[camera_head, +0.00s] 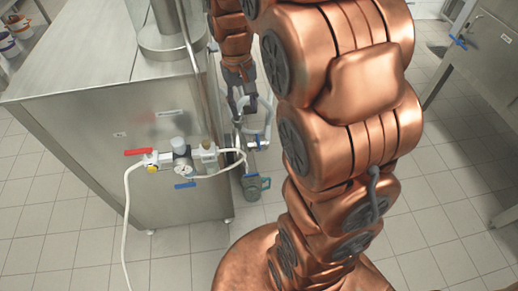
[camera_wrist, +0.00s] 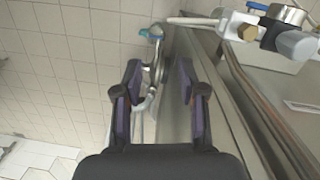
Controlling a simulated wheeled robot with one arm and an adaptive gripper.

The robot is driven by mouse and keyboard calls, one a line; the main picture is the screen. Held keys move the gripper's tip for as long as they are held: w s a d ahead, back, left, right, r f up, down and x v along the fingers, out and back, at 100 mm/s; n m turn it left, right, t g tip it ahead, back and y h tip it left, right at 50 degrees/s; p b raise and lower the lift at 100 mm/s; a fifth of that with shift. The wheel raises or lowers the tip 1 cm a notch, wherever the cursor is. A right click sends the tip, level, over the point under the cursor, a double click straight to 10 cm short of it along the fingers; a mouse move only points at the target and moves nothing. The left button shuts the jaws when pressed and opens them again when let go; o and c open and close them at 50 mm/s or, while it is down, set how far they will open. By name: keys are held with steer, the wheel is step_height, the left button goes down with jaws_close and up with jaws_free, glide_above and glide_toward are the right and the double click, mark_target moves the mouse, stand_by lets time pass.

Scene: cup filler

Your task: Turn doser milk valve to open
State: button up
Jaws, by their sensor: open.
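The doser is a stainless steel cabinet (camera_head: 85,125) at the left of the head view. Its front carries a valve assembly (camera_head: 180,158) with a red lever (camera_head: 138,152) and a blue lever (camera_head: 185,185). Another blue handle (camera_head: 258,148) sits on piping at the cabinet's right side. I cannot tell which is the milk valve; the labels are too small to read. My gripper (camera_head: 243,108) is open and empty beside that piping. In the wrist view, pipes (camera_wrist: 151,95) show between and beyond the open fingers (camera_wrist: 158,98); contact is unclear.
A white hose (camera_head: 126,215) hangs from the front valves to the floor. A green pump-like part (camera_head: 255,186) is low by the cabinet's right side. Another steel unit (camera_head: 490,50) with a blue handle stands at right.

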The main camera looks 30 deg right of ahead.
steer(key=w+d+f+b, duration=0.3)
steer(key=w+f+b, duration=0.15)
steer(key=f, duration=0.25)
steer(key=w+d+f+m+b, duration=0.1)
steer(key=w+d+f+b, duration=0.2)
steer(key=w+f, duration=0.3)
steer(key=w+d+f+b, duration=0.3)
steer(key=w+f+b, duration=0.1)
steer(key=f, duration=0.4)
steer(key=m+t+b, duration=0.1)
steer(key=b, duration=1.1)
glide_above(259, 144)
step_height(259, 144, down, 27)
steer(key=shift+r, duration=0.1)
steer(key=shift+f, duration=0.35)
step_height(259, 144, down, 7)
steer(key=b, duration=0.3)
steer(key=shift+f, duration=0.15)
steer(key=shift+c, duration=0.2)
jaws_close()
